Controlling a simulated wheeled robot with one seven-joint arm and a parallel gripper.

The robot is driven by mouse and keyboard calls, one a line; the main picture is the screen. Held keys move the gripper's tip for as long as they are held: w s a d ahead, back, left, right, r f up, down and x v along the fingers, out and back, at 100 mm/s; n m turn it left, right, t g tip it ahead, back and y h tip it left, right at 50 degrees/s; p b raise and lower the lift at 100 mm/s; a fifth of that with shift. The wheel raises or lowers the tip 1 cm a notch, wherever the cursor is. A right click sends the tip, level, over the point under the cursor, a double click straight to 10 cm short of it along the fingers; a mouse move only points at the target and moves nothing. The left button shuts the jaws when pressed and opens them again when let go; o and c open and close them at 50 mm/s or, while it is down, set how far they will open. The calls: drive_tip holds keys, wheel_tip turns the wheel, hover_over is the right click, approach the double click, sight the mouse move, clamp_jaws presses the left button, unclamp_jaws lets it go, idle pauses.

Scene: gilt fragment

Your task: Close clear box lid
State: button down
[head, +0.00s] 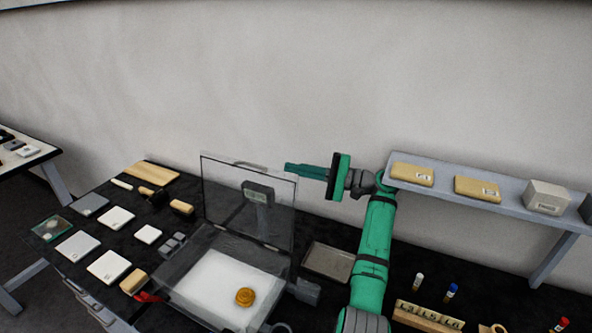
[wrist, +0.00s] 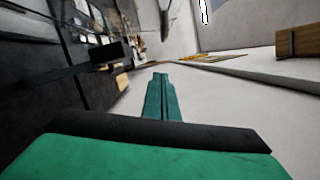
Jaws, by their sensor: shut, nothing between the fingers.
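The clear box (head: 203,250) stands on the dark bench with its transparent lid (head: 225,190) raised close to upright. A gold fragment (head: 245,297) lies on the white floor inside the box. My green gripper (head: 288,169) is shut and empty, level with the lid's upper right corner. Its fingers point left in the head view; I cannot tell whether they touch the lid or pass behind it. In the wrist view the fingers (wrist: 160,78) are together with nothing between them. The lid is not clearly identifiable there.
A grey device with a display (head: 258,193) shows through the lid. A wall shelf (head: 440,178) with several boxes is to the right of my arm. A grey tray (head: 328,262) lies right of the box. White tiles and tools crowd the bench at left.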

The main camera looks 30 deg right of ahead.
drive_tip(key=w+a+r, duration=0.2)
drive_tip(key=a, duration=0.6)
drive_tip(key=shift+a, duration=0.15)
drive_tip(key=shift+w, duration=0.15)
